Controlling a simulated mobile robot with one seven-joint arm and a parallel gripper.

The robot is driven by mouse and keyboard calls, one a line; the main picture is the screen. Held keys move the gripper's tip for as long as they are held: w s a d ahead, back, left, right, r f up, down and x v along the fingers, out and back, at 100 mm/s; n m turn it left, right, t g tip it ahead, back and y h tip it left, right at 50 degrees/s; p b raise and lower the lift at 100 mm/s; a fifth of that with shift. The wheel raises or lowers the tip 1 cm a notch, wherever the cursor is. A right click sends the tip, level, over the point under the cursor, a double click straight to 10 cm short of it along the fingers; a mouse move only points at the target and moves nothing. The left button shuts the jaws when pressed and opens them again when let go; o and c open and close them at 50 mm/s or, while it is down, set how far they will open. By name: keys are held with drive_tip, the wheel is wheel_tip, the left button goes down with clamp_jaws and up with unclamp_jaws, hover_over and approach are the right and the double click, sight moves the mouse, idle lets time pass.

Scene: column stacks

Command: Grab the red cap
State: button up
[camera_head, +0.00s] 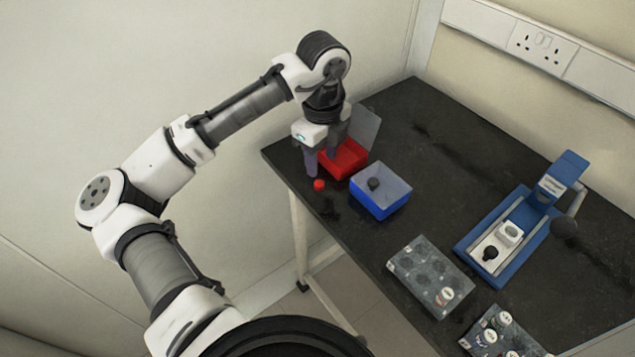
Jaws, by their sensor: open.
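The red cap (319,185) is a small round red piece on the black table, close to its left edge, in front of the red box. My gripper (322,170) points down from the arm, just above and behind the cap. Its fingers are apart, with one finger close to the cap and the other in front of the red box. The gripper is open and I see nothing held in it. Whether a fingertip touches the cap cannot be told from this view.
The open red box (345,158) stands right beside the gripper. A blue box (381,197) with a dark knob sits to its right. A grey tray (431,276), another tray (502,335) and a blue press (525,220) stand farther right. The table's back is clear.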

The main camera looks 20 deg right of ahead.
sight(319, 183)
drive_tip(key=shift+a+f+p, duration=0.15)
drive_tip(key=shift+f+p, duration=0.1)
drive_tip(key=shift+f, duration=1.4)
drive_tip(key=shift+a+f+p, duration=0.1)
drive_tip(key=shift+f+p, duration=0.15)
drive_tip(key=shift+f, duration=1.4)
clamp_jaws()
